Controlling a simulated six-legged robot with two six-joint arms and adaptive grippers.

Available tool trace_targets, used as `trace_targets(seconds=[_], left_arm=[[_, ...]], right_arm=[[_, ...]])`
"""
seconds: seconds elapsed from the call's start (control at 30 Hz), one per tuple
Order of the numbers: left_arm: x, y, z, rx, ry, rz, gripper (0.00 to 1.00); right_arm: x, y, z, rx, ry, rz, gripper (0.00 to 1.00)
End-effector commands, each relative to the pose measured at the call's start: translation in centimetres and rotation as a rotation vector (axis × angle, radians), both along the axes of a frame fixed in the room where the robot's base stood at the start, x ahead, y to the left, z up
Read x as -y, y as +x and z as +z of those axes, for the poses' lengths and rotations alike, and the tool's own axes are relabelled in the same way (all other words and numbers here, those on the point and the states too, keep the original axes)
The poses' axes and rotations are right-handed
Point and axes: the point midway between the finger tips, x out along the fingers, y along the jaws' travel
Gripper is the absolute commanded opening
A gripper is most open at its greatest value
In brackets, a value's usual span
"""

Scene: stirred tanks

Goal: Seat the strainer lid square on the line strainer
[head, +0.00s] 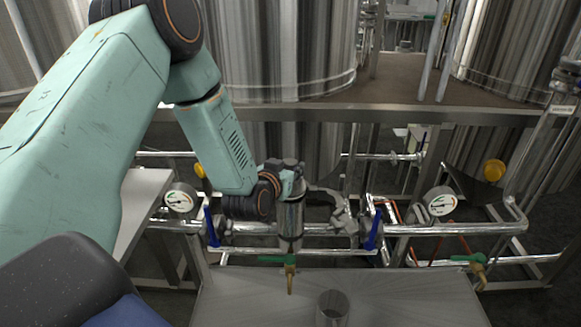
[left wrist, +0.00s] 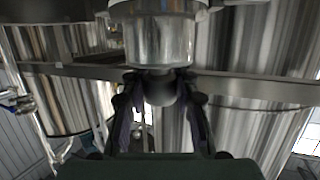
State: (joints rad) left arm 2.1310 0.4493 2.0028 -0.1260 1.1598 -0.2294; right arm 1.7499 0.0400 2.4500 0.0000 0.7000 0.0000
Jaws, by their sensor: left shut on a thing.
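The line strainer (head: 290,218) is an upright silver body in the pipe run, above a green-handled drain cock. My left gripper (head: 289,170) is at its top end, and the wrist hides much of that place. In the left wrist view its two dark fingers (left wrist: 158,92) are shut on the dark knob of the strainer lid (left wrist: 154,42), a shiny round metal piece. Light grey parts show at the lid's far rim. I cannot tell whether the lid is square on the body or slightly off it. My right gripper is not in view.
A dark and light grey clamp (head: 342,212) stands just right of the strainer. Blue valve handles (head: 374,228) flank it, with gauges (head: 440,203) further out. An open metal cylinder (head: 333,308) stands on the steel table (head: 420,300) in front. Large tanks rise behind a beam.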

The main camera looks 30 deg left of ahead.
Motion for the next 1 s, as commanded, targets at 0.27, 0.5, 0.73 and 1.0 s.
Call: trace_targets(seconds=[0.27, 0.5, 0.73, 1.0], left_arm=[[-0.01, 0.08, -0.54, 0.004, 0.001, 0.0, 0.0], [-0.01, 0.08, -1.02, 0.004, 0.001, 0.0, 0.0], [0.0, 0.05, -0.97, 0.003, 0.001, 0.0, 0.48], [0.01, 0.03, -1.02, 0.001, 0.0, 0.0, 0.56]], right_arm=[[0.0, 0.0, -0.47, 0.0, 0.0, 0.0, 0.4], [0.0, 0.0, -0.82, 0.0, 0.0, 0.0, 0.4], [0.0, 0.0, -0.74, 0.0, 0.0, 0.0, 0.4], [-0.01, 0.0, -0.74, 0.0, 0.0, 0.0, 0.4]])
